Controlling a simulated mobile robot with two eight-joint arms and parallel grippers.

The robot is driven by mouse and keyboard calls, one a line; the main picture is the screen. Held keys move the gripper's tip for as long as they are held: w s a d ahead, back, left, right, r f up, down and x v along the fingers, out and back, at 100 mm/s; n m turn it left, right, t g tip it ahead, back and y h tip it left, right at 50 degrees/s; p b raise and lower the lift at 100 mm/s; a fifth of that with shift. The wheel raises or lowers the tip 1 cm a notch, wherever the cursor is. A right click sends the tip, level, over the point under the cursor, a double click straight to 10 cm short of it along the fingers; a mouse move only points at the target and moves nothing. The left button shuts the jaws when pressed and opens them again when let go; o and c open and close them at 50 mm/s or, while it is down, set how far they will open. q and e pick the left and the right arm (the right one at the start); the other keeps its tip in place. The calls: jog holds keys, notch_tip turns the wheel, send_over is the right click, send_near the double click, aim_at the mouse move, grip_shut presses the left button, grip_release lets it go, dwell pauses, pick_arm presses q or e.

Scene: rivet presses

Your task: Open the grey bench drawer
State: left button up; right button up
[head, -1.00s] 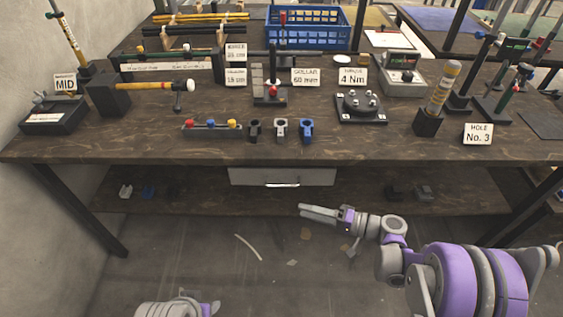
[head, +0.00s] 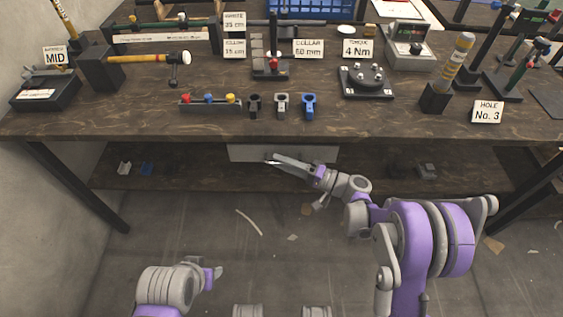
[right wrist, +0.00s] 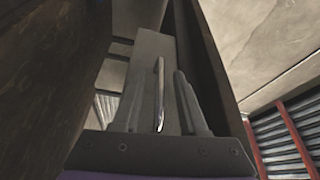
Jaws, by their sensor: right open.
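The grey bench drawer (head: 240,153) hangs under the front edge of the workbench in the head view and looks shut. My right gripper (head: 272,160) is open in front of it and covers its handle there. In the right wrist view the drawer front (right wrist: 151,48) lies ahead, and its bright bar handle (right wrist: 159,92) shows between the two open fingers (right wrist: 159,76). I cannot tell whether a finger touches the handle. My left gripper (head: 217,273) shows small at the lower left, far from the drawer; its jaws cannot be made out.
The workbench top (head: 330,130) above the drawer holds tools, signs and a row of clamps. A lower shelf (head: 200,178) with small parts runs below the drawer. The floor (head: 270,260) in front is open, with a few scraps on it.

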jog(key=shift+w+a, duration=0.1)
jog(key=shift+a, duration=0.05)
grip_shut()
dwell(1.4)
